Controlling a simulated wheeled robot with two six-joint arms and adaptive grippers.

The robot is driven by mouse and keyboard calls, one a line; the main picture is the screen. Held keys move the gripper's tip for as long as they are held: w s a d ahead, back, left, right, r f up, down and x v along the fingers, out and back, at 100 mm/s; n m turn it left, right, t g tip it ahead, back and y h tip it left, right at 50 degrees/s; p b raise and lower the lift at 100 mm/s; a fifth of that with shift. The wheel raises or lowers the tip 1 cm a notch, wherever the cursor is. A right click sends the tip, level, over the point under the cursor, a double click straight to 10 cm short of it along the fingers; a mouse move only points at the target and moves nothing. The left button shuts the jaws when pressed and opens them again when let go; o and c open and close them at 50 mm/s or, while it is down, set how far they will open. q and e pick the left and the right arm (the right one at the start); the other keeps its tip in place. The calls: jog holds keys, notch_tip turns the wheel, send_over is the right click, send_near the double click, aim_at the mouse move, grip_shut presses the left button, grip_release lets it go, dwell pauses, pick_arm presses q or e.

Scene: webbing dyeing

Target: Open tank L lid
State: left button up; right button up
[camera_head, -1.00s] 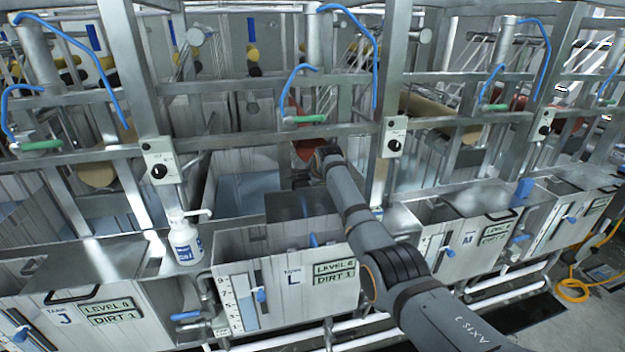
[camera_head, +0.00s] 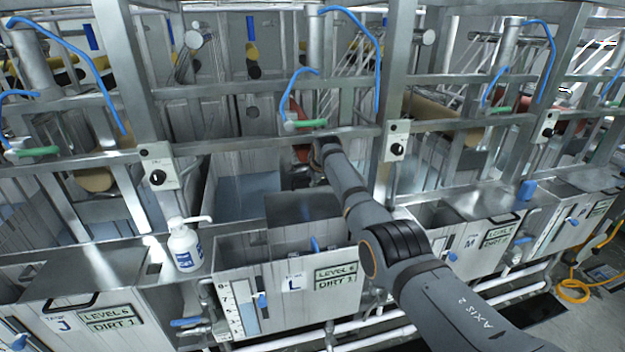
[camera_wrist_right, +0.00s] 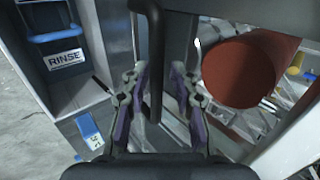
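Tank L (camera_head: 240,258) stands front centre in the head view, with its label and level gauge on the front. Its top is open at the left, and a grey metal panel that looks like its lid (camera_head: 300,207) stands raised at the back. My right arm reaches over the tank from the lower right; its gripper is largely hidden behind the wrist there. In the right wrist view my right gripper (camera_wrist_right: 157,75) has its fingers apart, one each side of a black handle bar (camera_wrist_right: 155,45). Gaps show beside the bar. My left gripper is out of view.
A white bottle (camera_head: 185,247) stands left of tank L, beside tank J's flat lid (camera_head: 85,275). A steel frame with rails (camera_head: 270,140) and a control box (camera_head: 396,141) stands behind. A red roller (camera_wrist_right: 245,72) is close right of the gripper in the wrist view.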

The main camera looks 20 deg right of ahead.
jog(key=shift+s, duration=0.15)
jog(key=shift+f, duration=0.1)
jog(key=v, duration=1.2)
